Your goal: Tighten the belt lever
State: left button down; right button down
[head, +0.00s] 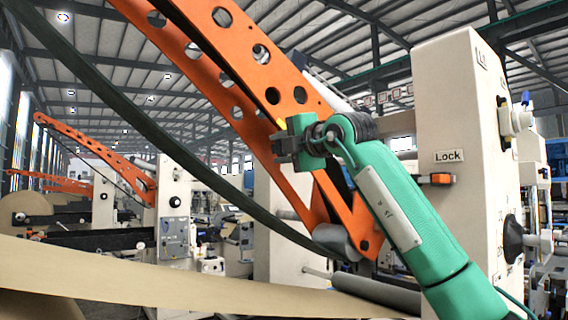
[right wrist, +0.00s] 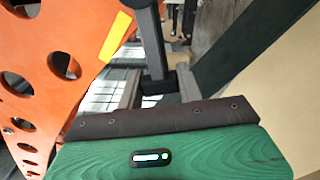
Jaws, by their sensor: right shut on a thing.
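My right gripper (head: 284,147) is raised beside the perforated orange arm of the machine, on my green forearm. It is shut on a dark grey bar, which I take to be the belt lever. In the right wrist view, this belt lever (right wrist: 153,42) stands upright with its black end between the fingers of my gripper (right wrist: 160,90). In the head view the gripper mostly hides the lever. A dark belt (head: 140,105) sweeps down across the left of the orange arm (head: 245,75). My left gripper is not in view.
A cream machine housing (head: 450,100) with a "Lock" label and an orange-tipped latch (head: 440,179) stands close on the right. A kraft paper web (head: 150,280) runs across below. A yellow piece (right wrist: 115,36) sits beside the orange arm, near the gripper.

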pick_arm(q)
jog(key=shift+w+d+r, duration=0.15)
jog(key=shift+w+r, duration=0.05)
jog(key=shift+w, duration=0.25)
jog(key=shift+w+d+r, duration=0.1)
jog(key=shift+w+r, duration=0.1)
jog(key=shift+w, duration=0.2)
pick_arm(e)
jog(key=shift+r+m, duration=0.7)
jog(key=shift+m, duration=0.2)
jog(key=c, duration=0.9)
grip_release()
pick_arm(q)
jog(key=shift+b, duration=0.35)
pick_arm(e)
jog(key=shift+s, duration=0.1)
